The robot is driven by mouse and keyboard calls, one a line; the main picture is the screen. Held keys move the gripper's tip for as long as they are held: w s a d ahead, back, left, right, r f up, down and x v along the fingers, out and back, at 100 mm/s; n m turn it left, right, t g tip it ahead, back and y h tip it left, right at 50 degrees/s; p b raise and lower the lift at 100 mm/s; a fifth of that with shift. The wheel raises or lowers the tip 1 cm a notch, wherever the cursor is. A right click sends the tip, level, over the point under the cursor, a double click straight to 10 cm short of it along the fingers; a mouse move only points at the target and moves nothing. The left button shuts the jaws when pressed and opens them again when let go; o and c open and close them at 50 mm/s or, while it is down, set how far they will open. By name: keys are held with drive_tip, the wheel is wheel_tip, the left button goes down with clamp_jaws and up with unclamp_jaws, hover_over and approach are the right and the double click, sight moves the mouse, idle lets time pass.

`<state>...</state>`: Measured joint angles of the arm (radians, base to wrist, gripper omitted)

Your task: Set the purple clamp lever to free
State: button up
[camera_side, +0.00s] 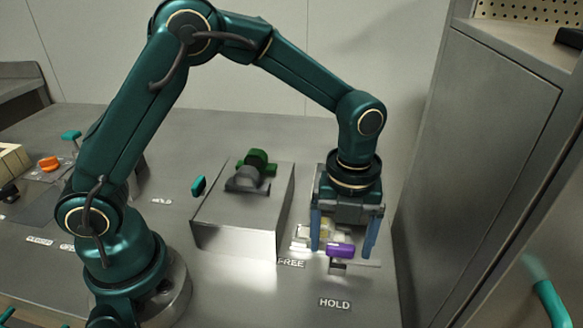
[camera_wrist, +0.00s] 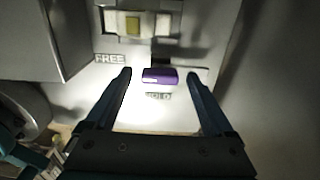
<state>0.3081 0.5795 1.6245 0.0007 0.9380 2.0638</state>
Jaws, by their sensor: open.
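The purple clamp lever (camera_side: 341,249) sits low on the bench by a small pale mount, between the metal box and the tall cabinet. In the wrist view the lever (camera_wrist: 160,76) lies crosswise, close to the HOLD label (camera_wrist: 158,96), which is partly shaded. The FREE label (camera_wrist: 110,59) is to its upper left. My gripper (camera_side: 342,252) is above the bench, pointing down, with its fingers on both sides of the lever. In the wrist view my gripper (camera_wrist: 160,73) is open, with a gap between the lever and each fingertip.
A metal box (camera_side: 235,232) with green and grey parts on top stands left of the lever. A grey cabinet (camera_side: 480,170) with a teal handle (camera_side: 553,303) stands close on the right. A pale block with a yellowish square (camera_wrist: 133,24) is behind the lever.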

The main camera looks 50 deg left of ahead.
sight(341, 244)
drive_tip(key=shift+r, duration=2.6)
drive_tip(key=shift+w+a+r, duration=0.1)
drive_tip(key=shift+w+r, duration=0.05)
drive_tip(key=s+a+r+n+t, duration=0.4)
drive_tip(key=a+r+n, duration=0.25)
drive_tip(key=r, duration=0.25)
drive_tip(key=s+a+f+n+t, duration=0.1)
drive_tip(key=s+n, duration=0.8)
drive_tip(key=n, duration=1.1)
drive_tip(key=shift+a+f+n+t, duration=0.35)
drive_tip(key=shift+a+f, duration=0.45)
drive_tip(key=shift+f, duration=0.2)
